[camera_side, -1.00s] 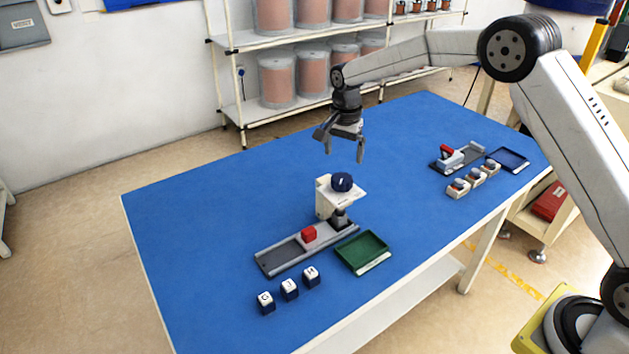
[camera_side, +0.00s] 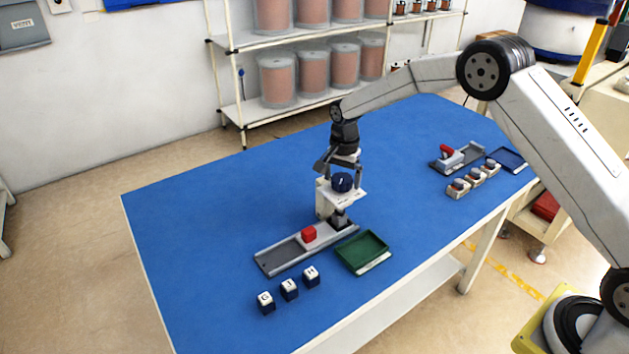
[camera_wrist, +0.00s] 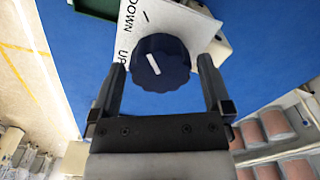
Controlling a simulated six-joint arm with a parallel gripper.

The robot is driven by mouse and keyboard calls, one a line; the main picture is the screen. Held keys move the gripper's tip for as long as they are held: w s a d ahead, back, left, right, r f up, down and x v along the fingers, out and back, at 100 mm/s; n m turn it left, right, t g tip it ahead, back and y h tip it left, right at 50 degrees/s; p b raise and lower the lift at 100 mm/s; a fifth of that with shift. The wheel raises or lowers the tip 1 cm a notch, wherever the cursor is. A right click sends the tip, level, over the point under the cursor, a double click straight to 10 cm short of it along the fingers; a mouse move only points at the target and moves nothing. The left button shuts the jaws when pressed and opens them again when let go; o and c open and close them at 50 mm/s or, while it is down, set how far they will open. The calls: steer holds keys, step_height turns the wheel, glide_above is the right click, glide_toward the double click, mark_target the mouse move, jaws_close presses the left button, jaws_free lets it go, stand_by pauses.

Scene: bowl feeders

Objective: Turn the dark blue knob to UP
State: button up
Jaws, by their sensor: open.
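The dark blue knob (camera_side: 342,182) sits on a white plate on top of a white stand (camera_side: 325,198). In the wrist view the round, ribbed knob (camera_wrist: 160,62) has a white pointer line, and the plate (camera_wrist: 185,20) carries the words DOWN and UP. The line slants in the picture, its ends near neither word. My gripper (camera_wrist: 161,75) is open, with one finger on each side of the knob. Small gaps seem to show between the fingers and the knob. In the side view my gripper (camera_side: 341,176) is low over the stand, and its fingertips are partly hidden by the knob.
Another rail (camera_side: 475,152) and a blue tray (camera_side: 521,160) are at the right.

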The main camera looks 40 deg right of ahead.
steer(key=c, duration=1.1)
steer(key=shift+n, duration=0.5)
steer(key=n, duration=0.8)
steer(key=shift+n, duration=0.4)
steer(key=n, duration=1)
steer(key=shift+o, duration=0.2)
